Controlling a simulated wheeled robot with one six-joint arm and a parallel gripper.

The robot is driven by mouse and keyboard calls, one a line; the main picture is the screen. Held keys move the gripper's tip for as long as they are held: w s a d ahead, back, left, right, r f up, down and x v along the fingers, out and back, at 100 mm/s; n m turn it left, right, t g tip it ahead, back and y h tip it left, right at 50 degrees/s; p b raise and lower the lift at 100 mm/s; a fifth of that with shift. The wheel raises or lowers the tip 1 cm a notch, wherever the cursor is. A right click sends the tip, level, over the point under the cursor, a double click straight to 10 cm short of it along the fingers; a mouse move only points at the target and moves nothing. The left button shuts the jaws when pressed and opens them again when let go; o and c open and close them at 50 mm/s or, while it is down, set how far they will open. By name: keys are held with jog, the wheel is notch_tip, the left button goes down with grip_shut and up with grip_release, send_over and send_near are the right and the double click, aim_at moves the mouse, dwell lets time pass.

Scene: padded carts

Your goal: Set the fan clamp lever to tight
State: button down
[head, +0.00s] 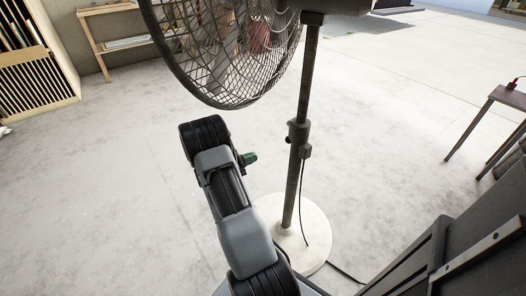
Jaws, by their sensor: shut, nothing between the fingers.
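A standing fan (235,50) with a round wire cage is at the top middle of the head view. Its dark upright pole (305,90) runs down to a round pale base (305,240). A dark clamp collar (299,140) sits partway down the pole, with a small knob-like part on its left side. The lever's setting is too small to tell. My arm rises in front, left of the pole. A small green piece (249,158) sticks out from behind my arm, left of the collar and apart from it; I cannot tell what it belongs to. My gripper's fingers are hidden.
A dark padded cart (440,262) fills the lower right corner. A small table (500,98) stands at the right edge. A wooden shelf (108,45) and a slatted rack (35,65) are at the upper left. A cable lies by the fan base. The floor at left is clear.

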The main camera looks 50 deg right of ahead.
jog(key=w+a+r+n+t+y+p, duration=0.3)
jog(key=w+a+r+n+t+p, duration=0.3)
jog(key=w+r+t, duration=0.4)
jog(key=w+a+r+n+t+y+p, duration=0.35)
jog(key=w+a+r+t+p, duration=0.4)
jog(key=r, duration=0.55)
jog(key=s+a+r+n+t+y+p, duration=0.1)
jog(key=a+r+n+t+y+p, duration=0.1)
jog(key=a+r+n+y, duration=0.4)
jog(key=s+a+r+n+t+y+p, duration=0.1)
jog(key=a+r+n+y+p, duration=0.2)
jog(key=a, duration=0.5)
jog(key=s+a+r+n+g+p, duration=0.2)
jog(key=s, duration=0.5)
jog(key=s+a+r+n+g+p, duration=0.2)
jog(key=s+a+r+g+p, duration=0.1)
jog(key=s, duration=0.4)
jog(key=s+a+r+n+g+p, duration=0.2)
jog(key=s+p, duration=0.1)
jog(key=s, duration=0.4)
jog(key=shift+s+a+r+y, duration=0.25)
jog(key=shift+s+a+y, duration=0.05)
jog(key=shift+y, duration=0.15)
jog(key=shift+g, duration=0.25)
